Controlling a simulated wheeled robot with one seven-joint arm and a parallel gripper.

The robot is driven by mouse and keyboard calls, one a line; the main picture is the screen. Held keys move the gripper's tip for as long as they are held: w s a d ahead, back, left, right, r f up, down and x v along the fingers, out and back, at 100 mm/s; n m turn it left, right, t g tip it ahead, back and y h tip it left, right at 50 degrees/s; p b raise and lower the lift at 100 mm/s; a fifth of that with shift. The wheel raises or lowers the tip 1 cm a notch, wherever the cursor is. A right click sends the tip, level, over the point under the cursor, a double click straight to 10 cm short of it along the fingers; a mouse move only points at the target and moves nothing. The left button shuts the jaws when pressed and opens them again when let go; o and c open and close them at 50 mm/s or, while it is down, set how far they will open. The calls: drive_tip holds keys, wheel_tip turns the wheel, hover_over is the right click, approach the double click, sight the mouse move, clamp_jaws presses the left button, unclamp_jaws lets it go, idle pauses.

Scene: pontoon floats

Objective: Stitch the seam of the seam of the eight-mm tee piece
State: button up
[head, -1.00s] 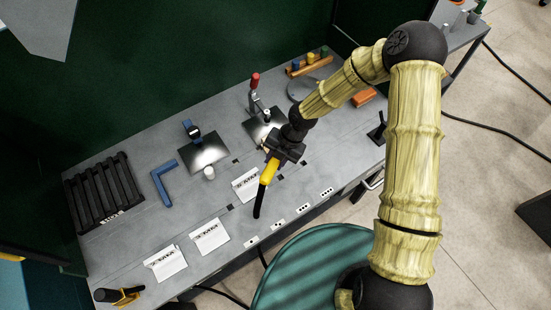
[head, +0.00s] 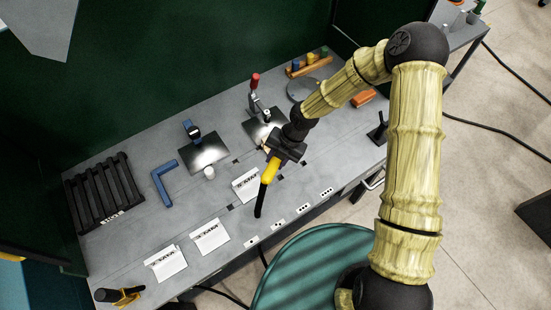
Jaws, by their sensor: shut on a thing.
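My gripper (head: 278,153) is shut on a yellow and black hand tool (head: 268,175). The tool's black end points down toward the front of the bench, just right of a white labelled piece (head: 246,185). Two more white labelled pieces lie further left, one in the middle (head: 210,237) and one at the front left (head: 166,263). Their lettering is too small to read surely, so I cannot tell which is the eight-mm tee piece. No seam can be made out. My gripper's fingertips are partly hidden.
A grey bench (head: 150,220) carries a black slotted rack (head: 104,190), a blue square (head: 164,183), a clamp with a red handle (head: 256,88), dark plates and a small white cup (head: 209,172). A teal stool (head: 315,270) stands in front. Another yellow and black tool (head: 122,296) is at front left.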

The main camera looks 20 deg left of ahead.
drive_tip(key=shift+w+d+r+p, duration=0.1)
drive_tip(key=shift+w+d+p, duration=0.1)
drive_tip(key=shift+w+d, duration=0.3)
drive_tip(key=shift+w+d+r+p, duration=0.1)
drive_tip(key=shift+w+d+p, duration=0.15)
drive_tip(key=shift+w, duration=0.35)
idle(1.4)
drive_tip(key=shift+s+d+r, duration=0.1)
drive_tip(key=shift+d, duration=0.1)
idle(1.5)
drive_tip(key=s+d+r+p, duration=0.1)
drive_tip(key=d+r+p, duration=0.1)
drive_tip(key=s+d+r+p, duration=0.1)
drive_tip(key=r, duration=0.1)
drive_tip(key=shift+s, duration=0.35)
